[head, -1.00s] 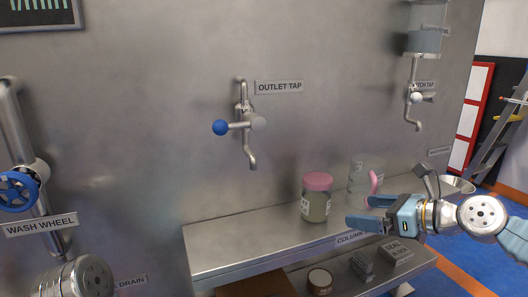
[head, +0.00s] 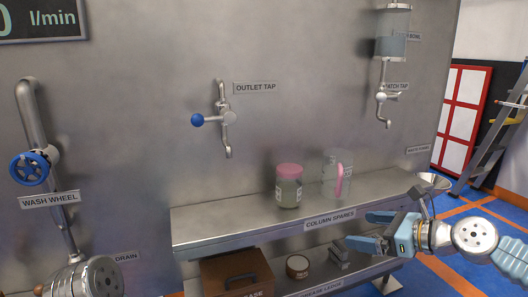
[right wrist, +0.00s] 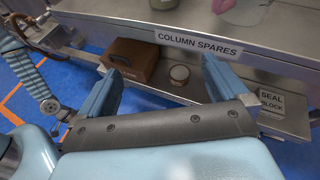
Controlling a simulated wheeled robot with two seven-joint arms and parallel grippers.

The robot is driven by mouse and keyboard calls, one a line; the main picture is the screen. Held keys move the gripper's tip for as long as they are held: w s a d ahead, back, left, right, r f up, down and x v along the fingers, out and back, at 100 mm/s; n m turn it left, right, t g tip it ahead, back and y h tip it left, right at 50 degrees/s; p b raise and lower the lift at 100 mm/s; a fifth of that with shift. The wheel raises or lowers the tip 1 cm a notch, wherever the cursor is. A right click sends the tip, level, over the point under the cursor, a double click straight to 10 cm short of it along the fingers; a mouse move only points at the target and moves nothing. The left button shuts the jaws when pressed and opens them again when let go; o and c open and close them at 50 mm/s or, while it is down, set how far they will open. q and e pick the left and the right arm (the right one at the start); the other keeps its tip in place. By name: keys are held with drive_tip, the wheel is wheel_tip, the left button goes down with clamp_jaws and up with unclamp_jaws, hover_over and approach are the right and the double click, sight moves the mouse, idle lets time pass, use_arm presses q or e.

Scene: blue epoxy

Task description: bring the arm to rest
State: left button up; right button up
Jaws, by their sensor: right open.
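My right gripper (head: 362,231) is at the lower right of the head view, in front of the shelf's front edge. Its two blue fingers point left and stand apart with nothing between them. In the right wrist view the open fingers (right wrist: 162,72) frame the lower shelf, with empty space between their tips. The right forearm comes in from the right edge. My left gripper does not show in the head view.
A steel shelf (head: 240,210) carries a pink-lidded jar (head: 288,190) and a clear jug (head: 334,180). Below are a brown box (head: 235,275) and a round tin (head: 297,267). An outlet tap (head: 224,118) and blue wash wheel (head: 29,168) are on the wall. Blue floor (head: 450,270) lies right.

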drive_tip(key=s+a+f+n+g, duration=0.25)
drive_tip(key=a+f+n, duration=0.45)
drive_tip(key=f, duration=0.8)
drive_tip(key=s+a+f+n+g, duration=0.2)
drive_tip(key=a+f+n+g, duration=0.15)
drive_tip(key=a+f, duration=0.8)
drive_tip(key=s+f+n+g+h, duration=0.2)
drive_tip(key=s+f+n, duration=0.6)
drive_tip(key=f, duration=0.6)
drive_tip(key=s+d+f+n+g+h, duration=0.1)
drive_tip(key=s+d+f+n+h, duration=0.2)
drive_tip(key=s, duration=0.6)
wheel_tip(320, 180, down, 5)
drive_tip(key=d+n, duration=0.2)
drive_tip(key=d, duration=0.1)
drive_tip(key=shift+s+r+n, duration=0.15)
drive_tip(key=shift+r+n, duration=0.05)
drive_tip(key=shift+n, duration=0.15)
